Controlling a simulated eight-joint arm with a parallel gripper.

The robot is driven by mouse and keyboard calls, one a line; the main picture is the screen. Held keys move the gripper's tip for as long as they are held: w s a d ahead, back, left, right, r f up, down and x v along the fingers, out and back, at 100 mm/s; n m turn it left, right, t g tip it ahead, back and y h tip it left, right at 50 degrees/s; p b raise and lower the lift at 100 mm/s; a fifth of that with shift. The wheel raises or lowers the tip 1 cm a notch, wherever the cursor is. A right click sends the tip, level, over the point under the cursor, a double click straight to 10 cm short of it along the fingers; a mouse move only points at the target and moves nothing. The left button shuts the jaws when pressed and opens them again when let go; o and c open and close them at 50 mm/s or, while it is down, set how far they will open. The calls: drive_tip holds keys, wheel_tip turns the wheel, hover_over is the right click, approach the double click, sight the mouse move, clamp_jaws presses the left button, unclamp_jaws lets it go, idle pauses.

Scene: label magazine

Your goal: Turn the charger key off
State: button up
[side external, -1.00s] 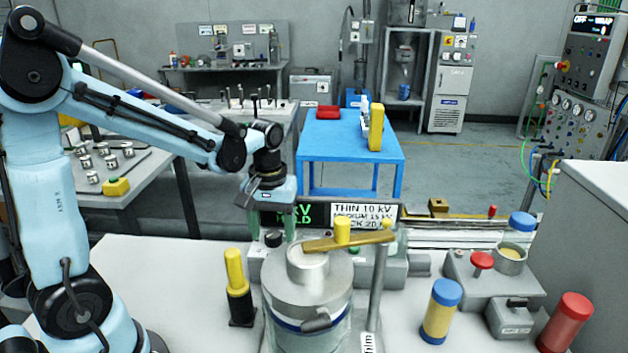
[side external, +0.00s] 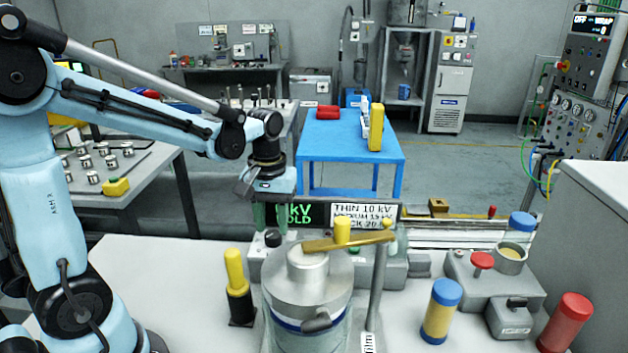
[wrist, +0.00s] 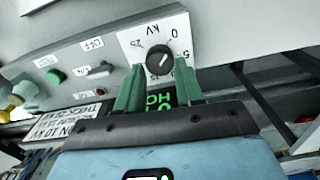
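In the wrist view, a charger panel carries a black round knob (wrist: 159,60) on a white dial plate marked KV. Left of it is a small dark switch (wrist: 98,72), probably the key, with an OFF label above it. My gripper (wrist: 158,78) has its two green fingers apart, just short of the knob, with nothing seen between the tips. In the side view, my gripper (side external: 272,226) points down above the black knob (side external: 273,239) on the charger box. The key is not clear in the side view; other parts hide much of the box front.
A display (side external: 296,214) with green text and a white THIN 10 kV sign (side external: 363,215) stand behind the box. A metal canister (side external: 308,290) with a brass bar (side external: 348,242) stands in front. A yellow-and-black post (side external: 237,288) stands left of it. The bench is clear at left.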

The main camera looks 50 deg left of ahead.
wheel_tip(320, 180, up, 15)
drive_tip(key=m, duration=1.7)
approach(312, 237)
wheel_tip(312, 237, down, 8)
drive_tip(key=shift+f, duration=0.25)
clamp_jaws()
